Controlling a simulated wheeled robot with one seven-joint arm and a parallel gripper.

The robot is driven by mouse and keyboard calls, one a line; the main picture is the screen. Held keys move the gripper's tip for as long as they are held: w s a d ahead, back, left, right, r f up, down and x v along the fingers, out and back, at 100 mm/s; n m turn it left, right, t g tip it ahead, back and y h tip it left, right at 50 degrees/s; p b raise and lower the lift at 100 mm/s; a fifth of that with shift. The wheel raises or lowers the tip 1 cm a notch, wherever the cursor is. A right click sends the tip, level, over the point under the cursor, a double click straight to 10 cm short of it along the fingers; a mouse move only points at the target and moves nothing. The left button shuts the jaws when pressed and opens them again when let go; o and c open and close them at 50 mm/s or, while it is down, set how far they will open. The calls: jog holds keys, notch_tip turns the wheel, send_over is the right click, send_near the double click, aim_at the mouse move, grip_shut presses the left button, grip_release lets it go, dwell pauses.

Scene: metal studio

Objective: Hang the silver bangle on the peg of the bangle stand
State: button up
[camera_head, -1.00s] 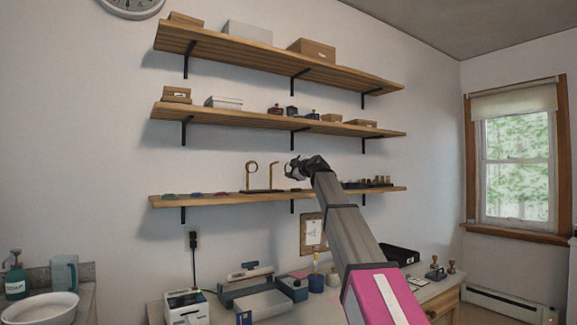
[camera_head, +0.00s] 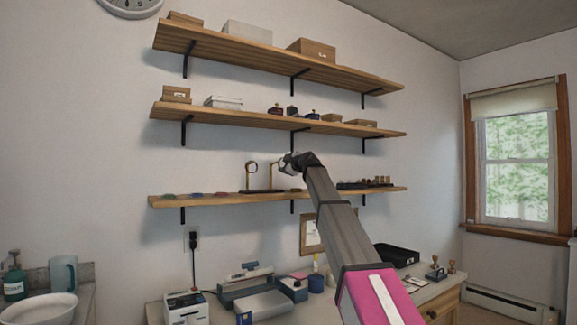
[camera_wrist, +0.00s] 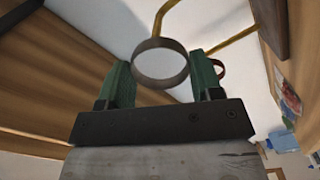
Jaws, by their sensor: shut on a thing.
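The silver bangle (camera_wrist: 161,81) is an upright ring between the green fingers of my gripper (camera_wrist: 162,82) in the wrist view, and my gripper is shut on it. The bangle stand (camera_head: 262,191) is on the lowest shelf in the head view, with a dark base and two gold posts. The left post carries a round ring-like top (camera_head: 251,164). My gripper (camera_head: 284,164) is at the right post's top. In the wrist view one gold rod (camera_wrist: 164,14) meets the bangle's upper rim; I cannot tell whether it passes through. Another gold rod (camera_wrist: 235,40) runs behind the right finger.
The lowest shelf (camera_head: 225,198) holds small coloured items (camera_head: 195,194) left of the stand and dark trays (camera_head: 365,184) to the right. The middle shelf (camera_head: 240,120) is above my gripper. A brownish ring (camera_wrist: 222,68) shows beside the right finger. The desk below holds several items.

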jog(key=shift+x, duration=3.55)
jog(key=shift+w+a+f, duration=0.2)
jog(key=shift+w+a, duration=0.05)
jog(key=shift+w, duration=0.05)
jog(key=shift+f, duration=0.3)
jog(key=o, duration=1)
jog(key=v, duration=1)
jog(key=shift+s+d, duration=0.25)
jog(key=shift+s, duration=0.1)
